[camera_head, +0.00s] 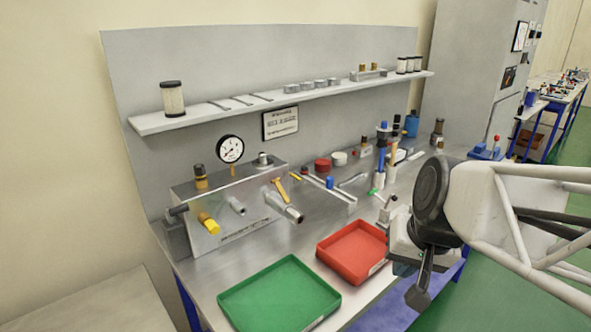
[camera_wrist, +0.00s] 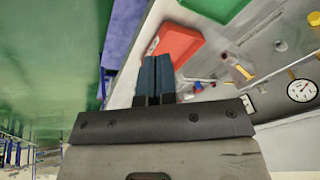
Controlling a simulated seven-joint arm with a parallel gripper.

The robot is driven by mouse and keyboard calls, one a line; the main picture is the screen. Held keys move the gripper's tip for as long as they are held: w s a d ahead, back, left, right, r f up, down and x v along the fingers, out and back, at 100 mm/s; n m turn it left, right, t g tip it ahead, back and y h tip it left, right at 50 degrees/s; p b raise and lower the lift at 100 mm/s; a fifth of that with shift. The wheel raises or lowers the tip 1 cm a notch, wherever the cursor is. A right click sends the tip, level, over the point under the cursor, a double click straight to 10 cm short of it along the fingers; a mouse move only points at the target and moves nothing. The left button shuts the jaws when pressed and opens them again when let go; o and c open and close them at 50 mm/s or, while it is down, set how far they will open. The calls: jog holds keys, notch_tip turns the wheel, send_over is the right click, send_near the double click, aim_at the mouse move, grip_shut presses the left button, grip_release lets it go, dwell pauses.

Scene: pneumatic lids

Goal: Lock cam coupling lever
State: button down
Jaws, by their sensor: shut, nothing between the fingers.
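A grey coupling (camera_head: 284,207) sticks out of the front of the metal manifold block (camera_head: 235,198). A yellow lever (camera_head: 280,189) stands at a slant beside its upper side. In the wrist view the coupling (camera_wrist: 233,59) and the yellow lever (camera_wrist: 243,72) show small at the right. I cannot tell whether the lever is latched. My gripper (camera_head: 417,298) hangs to the right of the red tray, near the bench's front edge, well away from the lever. In the wrist view its two dark fingers (camera_wrist: 155,77) lie together, with nothing held.
A red tray (camera_head: 352,251) and a green tray (camera_head: 280,296) lie at the bench front. A yellow-capped fitting (camera_head: 208,223) and a pressure gauge (camera_head: 230,149) are on the block. Tools and bottles stand behind the red tray. A shelf (camera_head: 280,101) hangs above the bench.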

aim_at(276, 180)
jog(key=w+a+m+t+y, duration=0.1)
jog(key=w+a+m, duration=0.1)
jog(key=w+a, duration=0.4)
jog(key=w+a+r+m+t+y, duration=0.1)
jog(key=w+a, duration=0.5)
jog(key=w, duration=0.9)
jog(key=w+a+r+m+t+y, duration=0.1)
jog(key=w+a+m+y, duration=0.2)
jog(key=w+a, duration=0.3)
jog(key=w+m, duration=0.1)
jog(key=w, duration=0.3)
jog(key=shift+w+a+r+m+t, duration=0.2)
jog(key=shift+r+m+t, duration=0.1)
jog(key=shift+t, duration=0.1)
jog(key=shift+f, duration=0.15)
jog(key=shift+x, duration=6.9)
jog(key=shift+a, duration=0.15)
jog(key=shift+w+a+f, duration=0.3)
jog(key=shift+w+a, duration=0.1)
jog(key=shift+w, duration=0.05)
jog(key=shift+s+d, duration=0.1)
